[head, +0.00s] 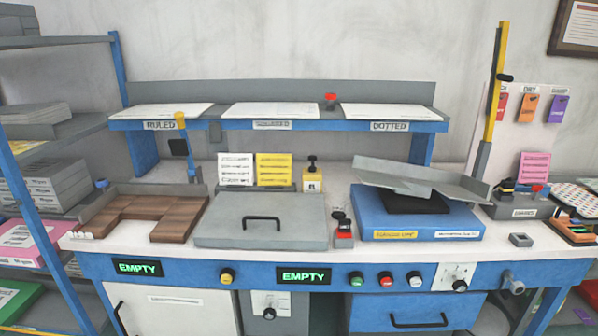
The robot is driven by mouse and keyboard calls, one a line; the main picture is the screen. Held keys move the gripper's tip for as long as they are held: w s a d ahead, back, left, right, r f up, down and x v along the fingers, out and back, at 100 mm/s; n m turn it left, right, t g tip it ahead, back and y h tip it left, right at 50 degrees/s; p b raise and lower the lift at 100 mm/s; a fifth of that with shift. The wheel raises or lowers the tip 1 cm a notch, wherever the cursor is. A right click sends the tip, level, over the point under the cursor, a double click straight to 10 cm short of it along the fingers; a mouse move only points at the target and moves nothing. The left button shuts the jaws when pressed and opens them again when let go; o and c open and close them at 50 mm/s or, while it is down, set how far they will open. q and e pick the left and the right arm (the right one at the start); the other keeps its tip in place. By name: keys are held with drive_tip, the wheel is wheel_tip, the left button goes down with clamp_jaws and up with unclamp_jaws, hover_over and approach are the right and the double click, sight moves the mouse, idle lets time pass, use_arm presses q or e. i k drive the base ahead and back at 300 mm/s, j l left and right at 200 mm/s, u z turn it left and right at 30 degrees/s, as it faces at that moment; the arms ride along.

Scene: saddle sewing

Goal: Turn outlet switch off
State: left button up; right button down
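A white plate (454,277) on the blue front of the workbench, right of the push buttons, looks like an outlet panel and carries a small dark round knob (460,286). A second pale plate with a dark knob (269,313) sits lower, under the bench between the white cabinet door and the blue drawer. I cannot tell which of the two is the outlet switch, and the on or off position of either is too small to read. Neither of my grippers is in the head view.
The workbench (180,261) holds brown wooden blocks (150,212), a grey lidded box (262,205) and a blue machine with a tilted grey tray (420,215). Several coloured buttons (386,279) and two green EMPTY displays (303,276) line the front. A blue-posted shelf (45,200) stands left.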

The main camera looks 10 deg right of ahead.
sight(536, 188)
drive_tip(key=z, duration=1.65)
drive_tip(key=i+l+z, duration=0.4)
drive_tip(key=i+z, duration=0.2)
drive_tip(key=i, duration=0.15)
drive_tip(key=i+l+z, duration=0.1)
drive_tip(key=i+z, duration=0.5)
drive_tip(key=i, duration=0.95)
drive_tip(key=i+u, duration=0.35)
drive_tip(key=i+l+u, duration=0.15)
drive_tip(key=u, duration=0.2)
drive_tip(key=i+l+u, duration=0.2)
drive_tip(key=u, duration=0.15)
drive_tip(key=i, duration=0.05)
